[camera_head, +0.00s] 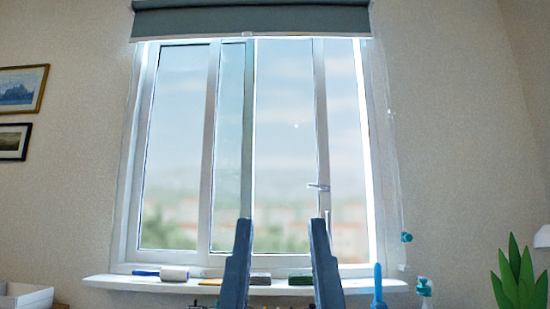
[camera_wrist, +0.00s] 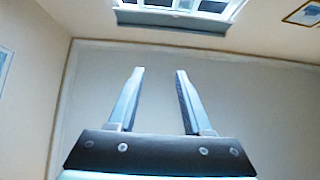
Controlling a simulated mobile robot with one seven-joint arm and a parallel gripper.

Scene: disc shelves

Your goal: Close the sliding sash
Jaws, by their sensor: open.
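The window (camera_head: 128,190) fills the middle of the head view. Its sliding sash has a white right stile (camera_head: 322,120) with a small handle (camera_head: 318,187). This stile stands away from the right jamb (camera_head: 368,160), with a strip of open view between them, so the sash appears partly open. My gripper (camera_head: 283,222) is open and empty, in front of the lower part of the sash, left of the handle in the picture. In the wrist view my gripper (camera_wrist: 160,72) shows two spread fingers with nothing between them; the window (camera_wrist: 185,10) is only partly visible at the top edge.
The sill (camera_head: 120,281) bears a white roll (camera_head: 174,273), a green block (camera_head: 300,279) and a blue bottle (camera_head: 378,288). A spray bottle (camera_head: 424,288) stands at the right. A dark blind (camera_head: 250,18) hangs above. A plant (camera_head: 518,278) is at the lower right.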

